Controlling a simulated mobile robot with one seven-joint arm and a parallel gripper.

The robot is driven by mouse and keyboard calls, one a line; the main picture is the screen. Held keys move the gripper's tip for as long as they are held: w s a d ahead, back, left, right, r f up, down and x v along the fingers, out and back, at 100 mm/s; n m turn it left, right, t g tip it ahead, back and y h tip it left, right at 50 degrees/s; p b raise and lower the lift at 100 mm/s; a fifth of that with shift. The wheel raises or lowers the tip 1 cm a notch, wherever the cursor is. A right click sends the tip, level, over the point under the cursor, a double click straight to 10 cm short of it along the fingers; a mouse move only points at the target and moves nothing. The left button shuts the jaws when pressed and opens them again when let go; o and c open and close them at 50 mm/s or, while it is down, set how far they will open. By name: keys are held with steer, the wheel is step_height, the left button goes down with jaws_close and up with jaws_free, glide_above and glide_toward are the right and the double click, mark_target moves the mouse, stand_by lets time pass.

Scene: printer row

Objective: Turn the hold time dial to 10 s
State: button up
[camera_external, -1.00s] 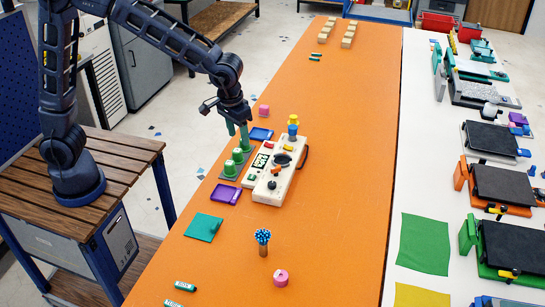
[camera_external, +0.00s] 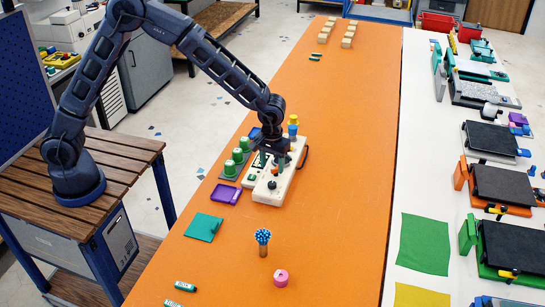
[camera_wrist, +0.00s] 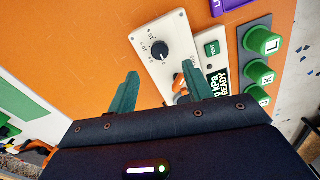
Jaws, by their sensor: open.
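The cream control box (camera_external: 268,194) stands on the orange table. A black dial (camera_wrist: 160,49) with a light pointer mark and small printed numbers around it is on its face in the wrist view. I take it for the hold time dial, but its label and setting are too small to read. It shows as a small dark knob in the external view (camera_external: 272,185). My gripper (camera_wrist: 162,78) is open and empty, with its two green fingers apart. It is over the box, and the dial lies beyond the fingertips, not between them.
A green TEST button (camera_wrist: 212,49), an orange lever (camera_wrist: 181,82) and a display (camera_wrist: 220,84) are near the dial. Green buttons (camera_external: 238,155) stand left of the box. A yellow-and-blue piece (camera_external: 293,125) stands behind it.

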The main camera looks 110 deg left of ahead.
mark_target(272, 183)
step_height(272, 183, down, 8)
steer(key=shift+r, duration=0.2)
steer(key=shift+c, duration=0.4)
steer(key=c, duration=0.9)
